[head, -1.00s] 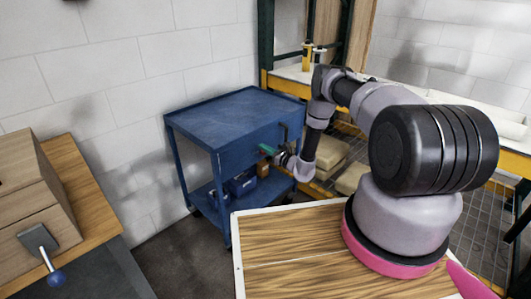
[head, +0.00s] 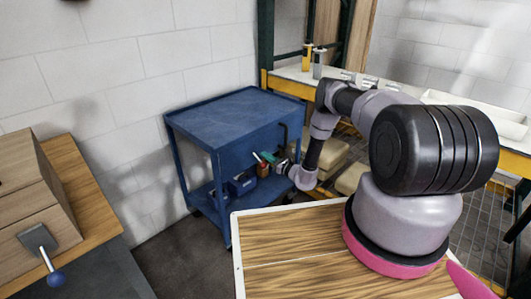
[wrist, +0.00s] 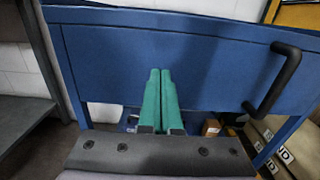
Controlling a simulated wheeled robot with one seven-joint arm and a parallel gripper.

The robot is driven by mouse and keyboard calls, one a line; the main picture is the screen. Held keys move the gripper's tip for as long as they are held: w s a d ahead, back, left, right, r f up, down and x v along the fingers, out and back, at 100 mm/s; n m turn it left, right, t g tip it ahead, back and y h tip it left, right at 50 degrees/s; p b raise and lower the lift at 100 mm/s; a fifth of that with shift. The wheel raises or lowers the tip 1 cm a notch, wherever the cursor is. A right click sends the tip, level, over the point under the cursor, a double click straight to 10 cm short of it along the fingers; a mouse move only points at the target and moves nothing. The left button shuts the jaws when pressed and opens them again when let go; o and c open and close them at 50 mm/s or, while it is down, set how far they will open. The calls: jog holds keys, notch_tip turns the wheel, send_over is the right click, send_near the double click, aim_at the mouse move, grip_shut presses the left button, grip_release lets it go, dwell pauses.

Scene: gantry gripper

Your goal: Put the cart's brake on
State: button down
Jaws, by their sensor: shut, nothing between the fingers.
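The blue cart (head: 235,118) stands against the white wall in the head view, with a flat top and a lower shelf. Its side panel (wrist: 190,55) fills much of the wrist view, with a black bar handle (wrist: 277,82) at the right. My gripper (head: 264,157) is beside the cart's near right side, below the top's level.
The lower shelf holds blue bins (head: 240,184) and a small brown box (wrist: 211,127). A wood-topped surface (head: 290,235) lies in front of the cart. Racking with sacks stands at right.

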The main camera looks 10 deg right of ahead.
jog(key=v, duration=0.7)
jog(key=shift+s+d+r, duration=0.2)
jog(key=shift+s, duration=0.1)
